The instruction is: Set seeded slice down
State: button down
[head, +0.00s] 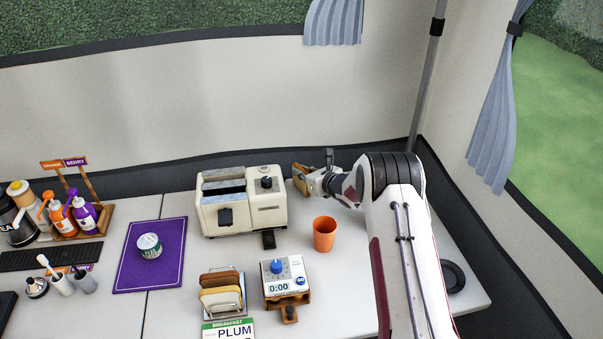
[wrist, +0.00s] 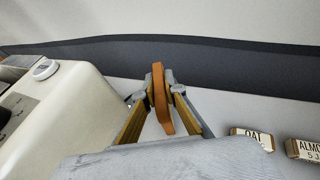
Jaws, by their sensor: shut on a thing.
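My gripper (head: 311,177) is at the back of the table, just right of the toaster. It is shut on a brown slice (head: 301,180), which is the thing held upright between the fingertips. In the wrist view the slice (wrist: 161,98) stands edge-on between the two fingers of my gripper (wrist: 160,88). Seeds cannot be made out at this size. More slices (head: 222,290) stand in a rack (head: 243,293) at the front middle of the table. I cannot tell in the head view whether the held slice touches the table.
A cream toaster (head: 240,200) stands left of my gripper. An orange cup (head: 324,234), a timer (head: 284,277) and a purple mat (head: 150,270) with a small tub (head: 149,246) are on the table. Labelled blocks (wrist: 252,138) reading OAT and ALMO lie at right in the wrist view.

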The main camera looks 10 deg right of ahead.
jog(key=shift+f, duration=0.2)
jog(key=shift+f, duration=0.15)
jog(key=c, duration=2.1)
grip_release()
jog(key=shift+s+d+r, duration=0.1)
jog(key=shift+s+r, duration=0.1)
jog(key=shift+r, duration=0.05)
jog(key=v, duration=1.1)
jog(key=shift+s, duration=0.25)
jog(key=shift+d, duration=0.1)
